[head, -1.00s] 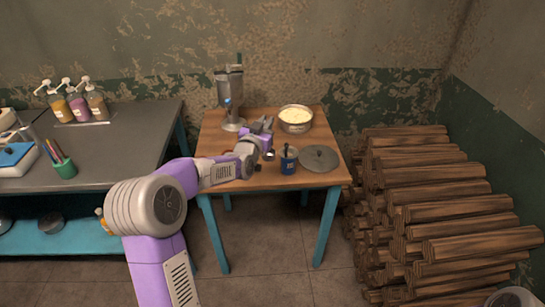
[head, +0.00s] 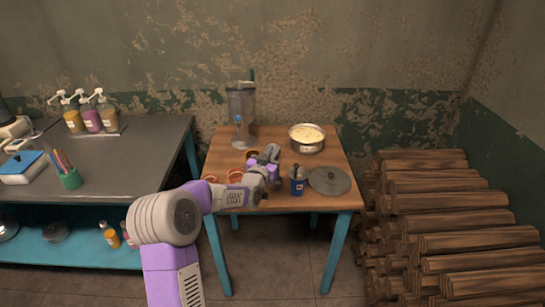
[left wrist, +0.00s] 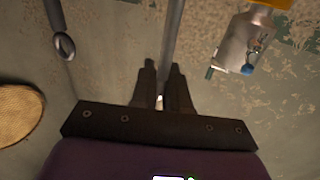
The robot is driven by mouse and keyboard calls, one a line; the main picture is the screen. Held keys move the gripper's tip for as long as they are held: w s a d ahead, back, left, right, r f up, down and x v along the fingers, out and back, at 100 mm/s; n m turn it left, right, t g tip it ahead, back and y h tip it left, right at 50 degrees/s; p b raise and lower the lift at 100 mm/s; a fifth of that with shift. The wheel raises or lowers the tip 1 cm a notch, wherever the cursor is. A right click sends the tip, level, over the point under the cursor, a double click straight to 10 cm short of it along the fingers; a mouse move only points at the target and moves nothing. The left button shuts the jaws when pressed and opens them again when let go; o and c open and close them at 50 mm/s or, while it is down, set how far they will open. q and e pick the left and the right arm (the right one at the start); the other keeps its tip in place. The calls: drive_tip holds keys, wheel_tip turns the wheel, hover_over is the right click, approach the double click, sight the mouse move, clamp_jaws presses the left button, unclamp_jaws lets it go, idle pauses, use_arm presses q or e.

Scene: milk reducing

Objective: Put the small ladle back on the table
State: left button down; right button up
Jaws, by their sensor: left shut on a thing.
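My left gripper (head: 268,154) is over the middle of the wooden table (head: 225,150), between the small bowls and the steel pot. In the left wrist view its fingers (left wrist: 160,90) are shut on a thin grey rod (left wrist: 174,35), which looks like the small ladle's handle. The ladle's bowl cannot be made out, and I cannot pick the ladle out in the head view. Another metal rod with a rounded end (left wrist: 63,42) shows at upper left in the wrist view. My right gripper is not in view.
On the table are a steel pot (head: 307,145) of pale contents, a blue cup (head: 297,187) with a handle sticking out, a grey lid (head: 329,181), a metal dispenser (head: 241,115) and small bowls (head: 236,176). Stacked logs (head: 450,215) stand right; a grey bench (head: 125,155) stands left.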

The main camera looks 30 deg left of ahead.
use_arm(q)
drive_tip(key=shift+r, duration=0.1)
drive_tip(key=c, duration=1.1)
unclamp_jaws()
drive_tip(key=shift+s, duration=0.3)
drive_tip(key=s+d+p, duration=0.1)
drive_tip(key=s+d, duration=0.1)
drive_tip(key=s, duration=0.9)
drive_tip(key=shift+s, duration=0.15)
